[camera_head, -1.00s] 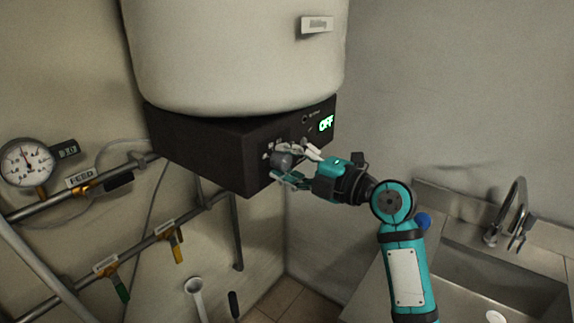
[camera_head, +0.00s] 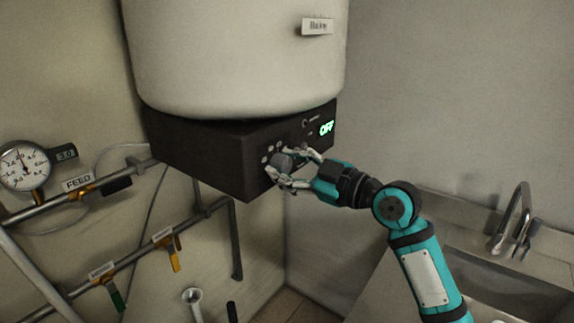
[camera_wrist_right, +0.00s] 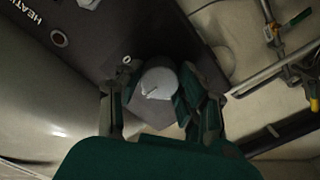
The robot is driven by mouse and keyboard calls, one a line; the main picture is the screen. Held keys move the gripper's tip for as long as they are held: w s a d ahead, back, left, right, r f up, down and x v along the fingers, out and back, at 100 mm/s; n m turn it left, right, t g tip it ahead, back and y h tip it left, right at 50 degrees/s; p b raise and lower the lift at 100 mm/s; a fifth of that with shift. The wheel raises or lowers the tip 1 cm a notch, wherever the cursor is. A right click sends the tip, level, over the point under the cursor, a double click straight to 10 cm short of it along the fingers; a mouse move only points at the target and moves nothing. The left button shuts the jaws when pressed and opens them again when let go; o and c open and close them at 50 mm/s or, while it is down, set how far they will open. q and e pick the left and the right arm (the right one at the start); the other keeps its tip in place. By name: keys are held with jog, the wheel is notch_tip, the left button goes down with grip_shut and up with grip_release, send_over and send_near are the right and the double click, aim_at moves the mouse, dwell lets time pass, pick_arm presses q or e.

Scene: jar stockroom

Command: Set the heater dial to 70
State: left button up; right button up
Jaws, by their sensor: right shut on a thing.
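The heater is a dark box (camera_head: 205,160) under a large pale tank, and its green display (camera_head: 326,128) reads OFF. A round grey dial (camera_head: 283,163) sits on its front face, with small pale marks around it. In the right wrist view the dial (camera_wrist_right: 158,84) shows a dark pointer line on its face. My right gripper (camera_head: 289,168) has its fingers on either side of the dial and is shut on it. The fingers hide part of the dial's edge and some marks. My left gripper is not in view.
The pale tank (camera_head: 235,55) stands above the heater. Pipes with a FEED label (camera_head: 78,184), a pressure gauge (camera_head: 24,165) and coloured valve handles run at the left. A sink with a tap (camera_head: 512,215) is at the right.

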jog(key=m+p, duration=0.2)
jog(key=m, duration=0.3)
jog(key=shift+m, duration=0.3)
jog(key=m+p, duration=0.2)
jog(key=m, duration=0.3)
jog(key=shift+p, duration=0.35)
jog(key=shift+f+m+p, duration=0.1)
jog(key=shift+m+p, duration=0.4)
jog(key=shift+m, duration=0.4)
jog(key=o, duration=1.2)
jog(key=shift+c, duration=0.2)
jog(key=shift+d, duration=0.1)
jog(key=v, duration=1.2)
